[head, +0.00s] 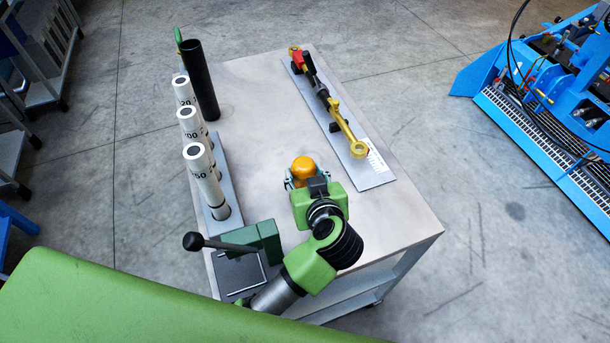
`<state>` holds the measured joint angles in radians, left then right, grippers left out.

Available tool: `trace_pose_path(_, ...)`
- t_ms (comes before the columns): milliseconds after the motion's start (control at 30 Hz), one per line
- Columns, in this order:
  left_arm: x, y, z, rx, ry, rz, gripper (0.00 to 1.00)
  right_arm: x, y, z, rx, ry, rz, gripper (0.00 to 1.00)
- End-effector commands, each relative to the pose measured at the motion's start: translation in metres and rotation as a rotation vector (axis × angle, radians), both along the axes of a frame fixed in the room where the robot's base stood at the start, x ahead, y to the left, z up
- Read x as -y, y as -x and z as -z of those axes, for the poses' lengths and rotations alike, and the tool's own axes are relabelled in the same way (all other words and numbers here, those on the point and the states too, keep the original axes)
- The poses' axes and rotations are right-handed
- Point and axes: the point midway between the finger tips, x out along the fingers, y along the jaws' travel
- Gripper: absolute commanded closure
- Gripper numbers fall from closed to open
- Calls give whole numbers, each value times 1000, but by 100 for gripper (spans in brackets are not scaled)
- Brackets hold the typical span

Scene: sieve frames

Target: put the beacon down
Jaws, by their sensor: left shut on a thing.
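The beacon (304,168) is an orange dome that shows at the far end of my left gripper (303,180), near the middle of the head view. The gripper's fingers are shut on it from both sides. My green wrist hides its lower part. The beacon is over the front middle of the grey table top (250,110). I cannot tell whether its base touches the table. My right gripper is not in view.
A rack of white labelled cylinders (200,170) and a black tube (200,80) stand along the table's left edge. A green device with a black lever (262,240) is front left. A metal plate with a yellow tool (343,128) lies at right. Bare table surrounds the beacon.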

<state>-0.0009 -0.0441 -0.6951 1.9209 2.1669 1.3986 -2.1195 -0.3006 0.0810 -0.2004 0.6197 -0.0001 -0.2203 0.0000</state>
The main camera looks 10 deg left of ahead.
Motion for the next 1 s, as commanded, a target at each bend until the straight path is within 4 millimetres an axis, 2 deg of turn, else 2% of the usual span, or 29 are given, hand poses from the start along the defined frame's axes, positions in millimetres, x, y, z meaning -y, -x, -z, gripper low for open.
trace_pose_path(133,0,0,2,2,-1,0,89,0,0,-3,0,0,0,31)
trace_pose_path(167,0,0,3,0,0,0,54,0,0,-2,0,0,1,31)
trace_pose_path(200,0,0,3,0,0,0,44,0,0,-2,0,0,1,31)
trace_pose_path(633,0,0,0,2,2,0,43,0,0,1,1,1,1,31)
trace_pose_path(767,5,11,-11,-3,0,1,43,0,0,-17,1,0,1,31)
trace_pose_path(1000,21,43,-33,-5,1,2,43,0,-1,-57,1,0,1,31)
